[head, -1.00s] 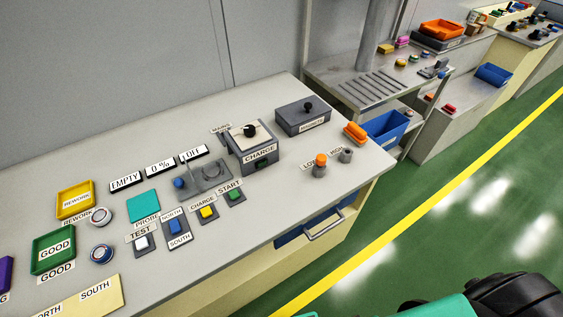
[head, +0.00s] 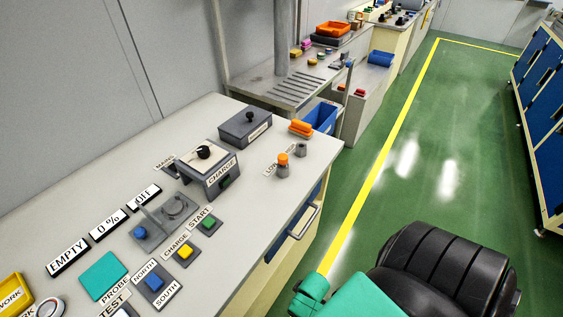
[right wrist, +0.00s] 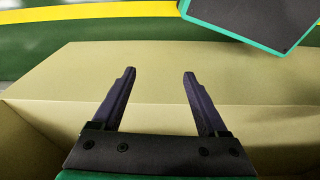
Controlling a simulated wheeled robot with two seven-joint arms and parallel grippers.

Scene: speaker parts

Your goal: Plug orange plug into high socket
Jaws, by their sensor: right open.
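The orange plug (head: 282,159) stands upright in the grey low socket (head: 282,171) near the right edge of the workbench in the head view. The grey high socket (head: 301,150) is just behind and to the right of it, with nothing seen in it. My right gripper (right wrist: 159,73) is open and empty in the right wrist view, in front of a plain beige panel. In the head view only my right arm shows at the lower right, well away from the plug. My left gripper is not in view.
A grey charge box (head: 208,166) and a second dark grey box (head: 245,128) stand left of the sockets. An orange tray (head: 301,128) lies behind them. A drawer handle (head: 305,221) sticks out from the bench front. The green floor to the right is clear.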

